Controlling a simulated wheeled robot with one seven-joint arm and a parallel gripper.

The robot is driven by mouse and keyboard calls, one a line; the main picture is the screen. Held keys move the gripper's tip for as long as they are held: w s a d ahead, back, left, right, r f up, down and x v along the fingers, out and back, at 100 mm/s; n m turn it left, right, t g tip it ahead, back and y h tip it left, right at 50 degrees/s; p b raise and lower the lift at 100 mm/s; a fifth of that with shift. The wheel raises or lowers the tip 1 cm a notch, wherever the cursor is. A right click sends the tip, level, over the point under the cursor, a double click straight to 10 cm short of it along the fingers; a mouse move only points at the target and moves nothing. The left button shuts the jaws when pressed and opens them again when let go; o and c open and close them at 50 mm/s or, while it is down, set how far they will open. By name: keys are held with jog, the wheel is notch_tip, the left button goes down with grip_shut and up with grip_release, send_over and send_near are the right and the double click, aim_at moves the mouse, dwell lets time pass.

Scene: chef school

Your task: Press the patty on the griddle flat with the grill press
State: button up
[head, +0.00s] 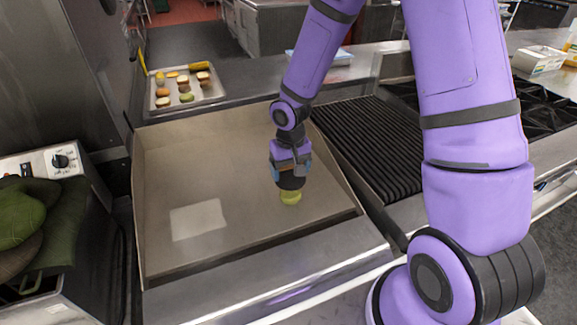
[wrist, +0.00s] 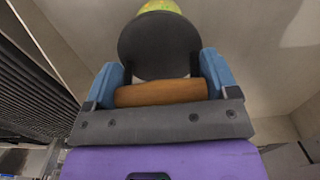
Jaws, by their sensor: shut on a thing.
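My gripper (head: 290,164) is over the right part of the flat griddle (head: 190,160). It is shut on the brown wooden handle (wrist: 160,92) of the grill press, between its blue fingers. The press's dark round plate (wrist: 158,47) also shows below my gripper in the head view (head: 289,183). A yellow-green patty (head: 290,198) is on the griddle directly at the plate's underside. In the wrist view only an edge of the patty (wrist: 160,6) shows past the plate. Whether plate and patty touch cannot be told for sure.
A tray (head: 160,107) with several small food pieces stands behind the griddle at left. A ridged black grill (head: 370,145) adjoins at right. Raised walls edge the griddle. A pale square patch (head: 198,219) lies left of my gripper; the surface around it is clear.

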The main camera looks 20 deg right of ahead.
aim_at(290, 177)
jog(key=shift+f, duration=2)
jog(key=shift+s+f, duration=0.1)
jog(key=shift+f, duration=0.25)
dwell(2.5)
jog(key=shift+r, duration=0.1)
dwell(0.5)
jog(key=shift+r, duration=4.45)
